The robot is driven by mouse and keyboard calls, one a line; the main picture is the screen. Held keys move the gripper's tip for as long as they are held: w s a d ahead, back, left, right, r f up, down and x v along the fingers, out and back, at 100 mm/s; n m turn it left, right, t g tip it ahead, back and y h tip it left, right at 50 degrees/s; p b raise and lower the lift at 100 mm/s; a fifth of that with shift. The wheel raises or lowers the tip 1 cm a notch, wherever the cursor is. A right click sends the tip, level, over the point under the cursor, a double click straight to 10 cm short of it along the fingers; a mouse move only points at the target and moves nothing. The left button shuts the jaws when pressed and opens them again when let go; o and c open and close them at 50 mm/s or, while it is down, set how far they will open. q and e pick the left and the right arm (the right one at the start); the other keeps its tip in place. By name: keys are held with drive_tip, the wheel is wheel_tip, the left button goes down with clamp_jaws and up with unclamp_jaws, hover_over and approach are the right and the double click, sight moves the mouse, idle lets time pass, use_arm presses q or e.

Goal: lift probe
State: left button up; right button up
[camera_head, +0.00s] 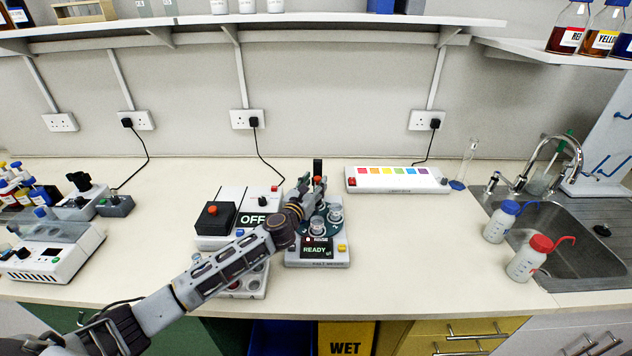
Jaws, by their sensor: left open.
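My left arm reaches in from the lower left. Its gripper (312,187) is open at the back of the meter (318,258), whose display reads READY. A dark upright piece (318,165), which looks like the probe, stands right at the gripper's fingertips. Its lower part is hidden by the gripper. I cannot tell whether the fingers are around it or beside it, or whether they touch it. Small clear cups (335,214) sit on the meter in front of the gripper. My right gripper is not in view.
A device with an OFF display (252,219) stands left of the meter, partly behind my arm. A white colour-strip box (397,180) lies at the back right. Wash bottles (501,221) stand by the sink (575,250). The counter between meter and sink is clear.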

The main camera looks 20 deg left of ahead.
use_arm(q)
drive_tip(key=shift+w+d, duration=0.1)
drive_tip(key=shift+w, duration=0.75)
clamp_jaws()
